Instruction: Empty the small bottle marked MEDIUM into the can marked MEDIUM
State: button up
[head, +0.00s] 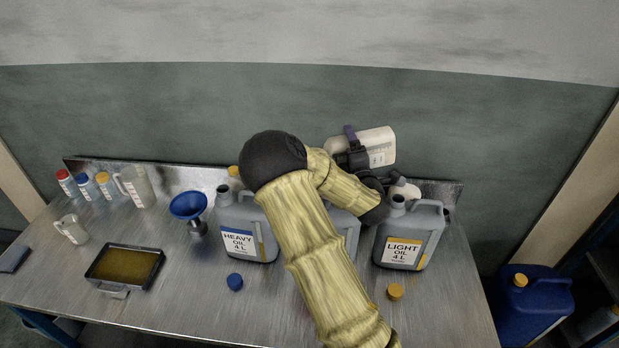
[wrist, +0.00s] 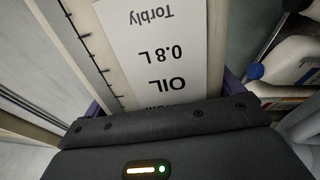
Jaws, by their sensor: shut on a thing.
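My gripper (head: 352,143) is shut on a small cream bottle (head: 378,141), held above the back of the bench and tilted. In the wrist view the bottle's label (wrist: 160,50) is upside down and reads "OIL 0.8 L Torbly". The line naming the grade is mostly cut off by my gripper, and the bottle's mouth is hidden. A grey can (head: 348,228) stands between the HEAVY and LIGHT cans. My arm covers most of it, including its marking and its mouth, so I cannot tell whether the bottle is over it.
The HEAVY can (head: 240,245) and LIGHT can (head: 404,254) flank the middle one. A blue funnel (head: 188,207), a tray (head: 124,266), and blue (head: 235,282) and yellow (head: 395,292) caps are on the bench. Another pale bottle (head: 405,190) stands behind the LIGHT can.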

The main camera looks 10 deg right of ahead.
jog(key=shift+s+a+r, duration=0.15)
jog(key=shift+r, duration=0.05)
dwell(0.3)
jog(key=shift+r+n, duration=0.15)
jog(key=shift+n, duration=0.15)
jog(key=shift+a+r, duration=0.1)
dwell(0.3)
jog(key=shift+a+r+n, duration=0.25)
jog(key=shift+r+n, duration=0.15)
jog(key=shift+n, duration=0.3)
dwell(0.3)
